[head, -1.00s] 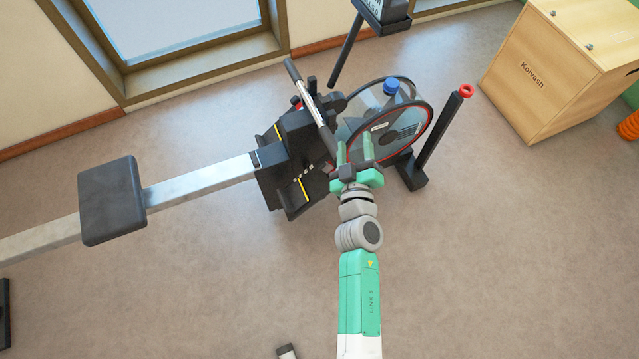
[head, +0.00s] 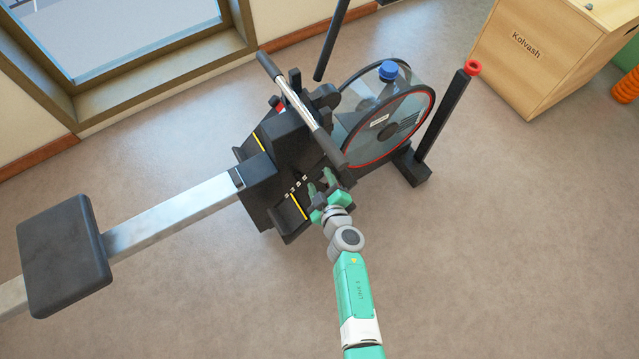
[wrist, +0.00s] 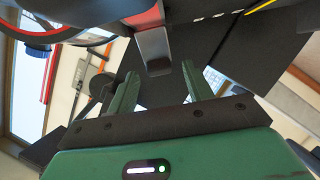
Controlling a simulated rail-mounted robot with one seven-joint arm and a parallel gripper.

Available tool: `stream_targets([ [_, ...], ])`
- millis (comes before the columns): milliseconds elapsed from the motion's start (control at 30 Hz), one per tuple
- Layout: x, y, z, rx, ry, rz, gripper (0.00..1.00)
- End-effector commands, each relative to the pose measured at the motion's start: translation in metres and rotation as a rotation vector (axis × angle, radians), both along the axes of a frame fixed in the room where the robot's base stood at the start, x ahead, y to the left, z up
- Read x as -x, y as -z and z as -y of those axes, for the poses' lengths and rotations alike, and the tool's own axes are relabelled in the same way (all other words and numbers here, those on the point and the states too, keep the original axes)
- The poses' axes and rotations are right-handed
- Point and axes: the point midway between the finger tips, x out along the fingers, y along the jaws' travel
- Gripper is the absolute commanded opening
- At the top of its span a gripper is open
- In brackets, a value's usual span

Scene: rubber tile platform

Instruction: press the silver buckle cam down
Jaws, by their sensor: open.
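A small silver-grey piece (wrist: 153,50), which looks like the buckle cam, shows in the wrist view below a red part (wrist: 146,17). It appears just beyond the gap between my fingertips; I cannot tell whether they touch it. My gripper (wrist: 160,75) is open with nothing between its green fingers. In the head view my gripper (head: 320,182) is at the near footplate (head: 289,212) of the rowing machine, below the handle's near end. I cannot make out the buckle in the head view; the gripper and handle crowd that spot.
The handle bar (head: 300,105) crosses close above my gripper. The flywheel housing (head: 385,120) stands to its right, with a black post (head: 442,120) beyond. The rail (head: 170,215) and seat (head: 62,255) extend left. The floor (head: 470,270) at right is clear.

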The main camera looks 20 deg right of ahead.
Motion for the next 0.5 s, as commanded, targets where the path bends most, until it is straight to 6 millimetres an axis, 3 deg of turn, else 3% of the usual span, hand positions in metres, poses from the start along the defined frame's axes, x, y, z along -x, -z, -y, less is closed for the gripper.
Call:
stream_targets([
  [367, -0.0091, 0.0014, 0.0014, 0.0, 0.001, 0.001, 0.49],
  [500, -0.0091, 0.0014, 0.0014, 0.0, 0.001, 0.001, 0.21],
])
